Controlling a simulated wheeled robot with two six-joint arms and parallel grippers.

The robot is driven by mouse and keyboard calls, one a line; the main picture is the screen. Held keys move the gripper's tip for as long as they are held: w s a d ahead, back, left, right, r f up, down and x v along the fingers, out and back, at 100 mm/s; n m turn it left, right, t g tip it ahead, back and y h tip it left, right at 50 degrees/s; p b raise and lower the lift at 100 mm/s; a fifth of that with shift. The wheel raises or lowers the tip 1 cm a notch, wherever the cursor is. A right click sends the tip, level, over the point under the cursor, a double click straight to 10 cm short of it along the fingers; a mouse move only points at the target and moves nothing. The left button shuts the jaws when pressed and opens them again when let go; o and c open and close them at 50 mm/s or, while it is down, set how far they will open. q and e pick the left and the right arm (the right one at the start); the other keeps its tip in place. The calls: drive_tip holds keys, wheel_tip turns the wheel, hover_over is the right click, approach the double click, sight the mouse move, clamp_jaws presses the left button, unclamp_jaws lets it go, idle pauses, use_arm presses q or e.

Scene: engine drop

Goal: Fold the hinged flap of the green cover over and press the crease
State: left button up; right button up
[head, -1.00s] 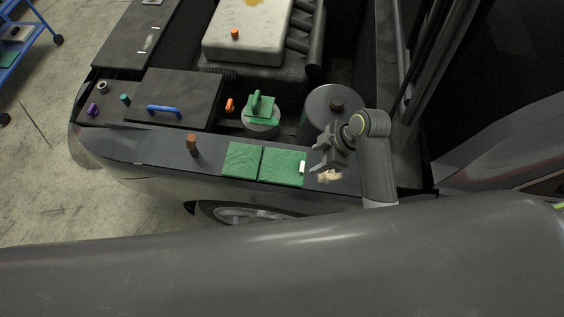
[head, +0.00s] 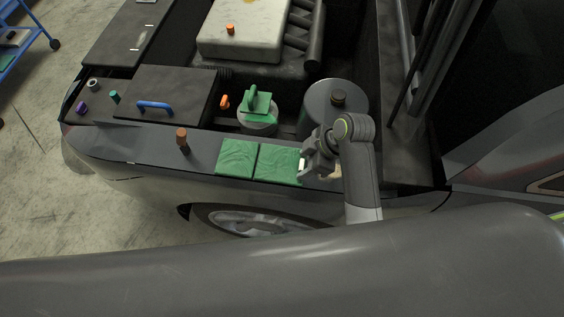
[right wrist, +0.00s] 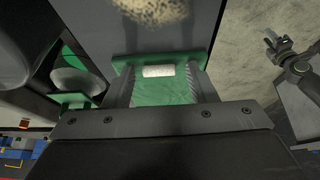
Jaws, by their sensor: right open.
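The green cover lies flat on the car's fender as two panels side by side, a left panel (head: 237,158) and a right panel (head: 277,164), with a crease between them. A white tab (right wrist: 158,71) sits at the right panel's outer edge. My right gripper (head: 306,165) is at that edge, partly hiding the tab in the head view. In the right wrist view its open fingers (right wrist: 160,88) stand on either side of the tab and green panel, with no visible grip. What looks like my left gripper (right wrist: 284,52) shows small at upper right there; its jaws are unclear.
A beige speckled piece (right wrist: 155,9) lies just beyond the right panel. A brown peg (head: 182,139) stands left of the cover. Behind are a round canister (head: 322,105), a green-topped cap (head: 258,104) and a black lid with a blue handle (head: 155,106).

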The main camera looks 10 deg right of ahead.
drive_tip(key=shift+s+a+f, duration=0.15)
drive_tip(key=shift+s+f, duration=0.15)
drive_tip(key=shift+f, duration=0.1)
drive_tip(key=c, duration=0.4)
drive_tip(key=shift+o, duration=0.2)
